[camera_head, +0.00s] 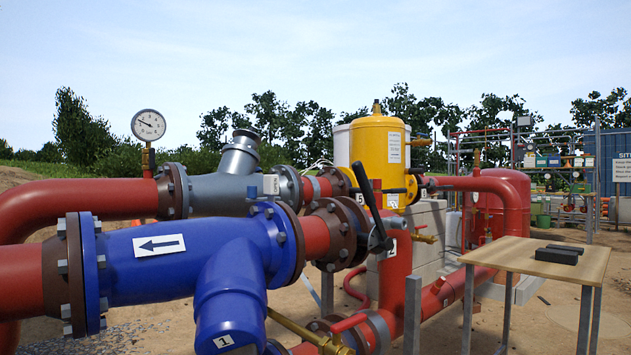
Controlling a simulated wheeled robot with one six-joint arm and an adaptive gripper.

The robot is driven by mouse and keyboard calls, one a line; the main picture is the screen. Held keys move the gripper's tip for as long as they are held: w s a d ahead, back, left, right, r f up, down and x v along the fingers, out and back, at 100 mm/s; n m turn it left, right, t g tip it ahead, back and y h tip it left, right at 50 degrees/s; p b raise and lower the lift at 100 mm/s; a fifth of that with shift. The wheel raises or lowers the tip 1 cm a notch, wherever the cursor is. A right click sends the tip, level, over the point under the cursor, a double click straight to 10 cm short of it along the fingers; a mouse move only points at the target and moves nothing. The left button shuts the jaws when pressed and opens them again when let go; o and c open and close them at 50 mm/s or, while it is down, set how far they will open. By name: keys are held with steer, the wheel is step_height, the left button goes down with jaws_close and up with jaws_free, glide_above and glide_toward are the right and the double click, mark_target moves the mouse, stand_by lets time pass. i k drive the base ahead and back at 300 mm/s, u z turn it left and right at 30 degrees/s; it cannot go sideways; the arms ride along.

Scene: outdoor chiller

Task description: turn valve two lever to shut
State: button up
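A black lever (368,203) stands up at the middle of the view, leaning to the upper left. Its lower end meets a black hub (380,240) beside a brown flange (335,236) on the red pipe. A small white label (390,248) that seems to read 2 sits just right of the hub. The valve body behind the hub is mostly hidden, and I cannot tell from this view whether the valve is open or shut. My gripper is not in view.
A blue fitting (185,258) with a left-pointing arrow label fills the left foreground. Behind it run a grey fitting (225,190) and a pressure gauge (148,125). A yellow tank (378,150) stands behind the lever. A wooden table (500,256) with a black object (558,255) stands right.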

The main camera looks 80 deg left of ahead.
mark_target(385, 243)
steer(key=k, duration=1.7)
steer(key=u, duration=2)
steer(key=i, duration=0.6)
